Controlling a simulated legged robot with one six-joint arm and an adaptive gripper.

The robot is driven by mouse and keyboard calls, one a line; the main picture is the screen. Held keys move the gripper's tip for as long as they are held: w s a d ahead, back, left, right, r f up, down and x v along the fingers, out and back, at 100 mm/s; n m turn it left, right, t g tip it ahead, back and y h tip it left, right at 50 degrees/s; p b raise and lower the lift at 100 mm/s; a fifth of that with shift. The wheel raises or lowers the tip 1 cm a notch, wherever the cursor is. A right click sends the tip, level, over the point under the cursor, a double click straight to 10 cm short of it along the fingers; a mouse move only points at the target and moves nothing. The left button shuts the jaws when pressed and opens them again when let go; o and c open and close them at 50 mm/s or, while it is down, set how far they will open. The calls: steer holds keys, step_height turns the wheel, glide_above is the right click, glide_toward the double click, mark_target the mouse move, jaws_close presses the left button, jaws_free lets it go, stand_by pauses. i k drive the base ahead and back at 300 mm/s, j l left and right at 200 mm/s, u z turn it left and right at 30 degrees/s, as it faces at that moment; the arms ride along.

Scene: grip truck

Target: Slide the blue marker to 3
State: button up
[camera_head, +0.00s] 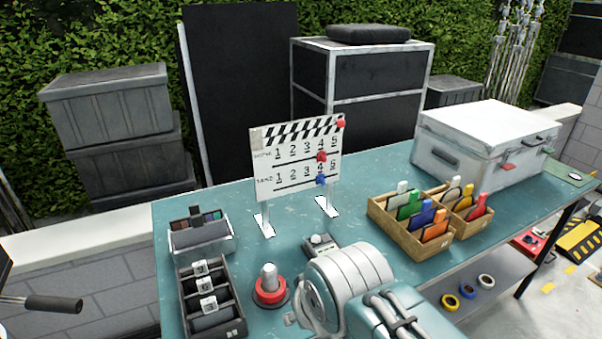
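The blue marker (320,180) sits on the lower slot of a white clapperboard (265,183), just below the 4 of the lower number row. The lower-row 3 (307,171) is to the left of it. A red marker (321,156) sits on the upper slot, below the upper-row 4. The board stands upright on two white feet on the teal table. My white and teal arm links rise at the bottom centre, in front of the board and apart from it in the picture. My gripper fingers do not show.
A red button (270,285) and a black box of number blocks (209,308) stand at front left. A card box (200,235) is behind them. Wooden trays of coloured cards (412,232) and a white case (484,140) are on the right. Teal table (365,180) shows bare between board and trays.

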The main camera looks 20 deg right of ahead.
mark_target(321, 178)
steer(key=i+l, duration=0.1)
steer(key=l, duration=0.8)
steer(key=i+l, duration=0.15)
steer(key=l, duration=0.3)
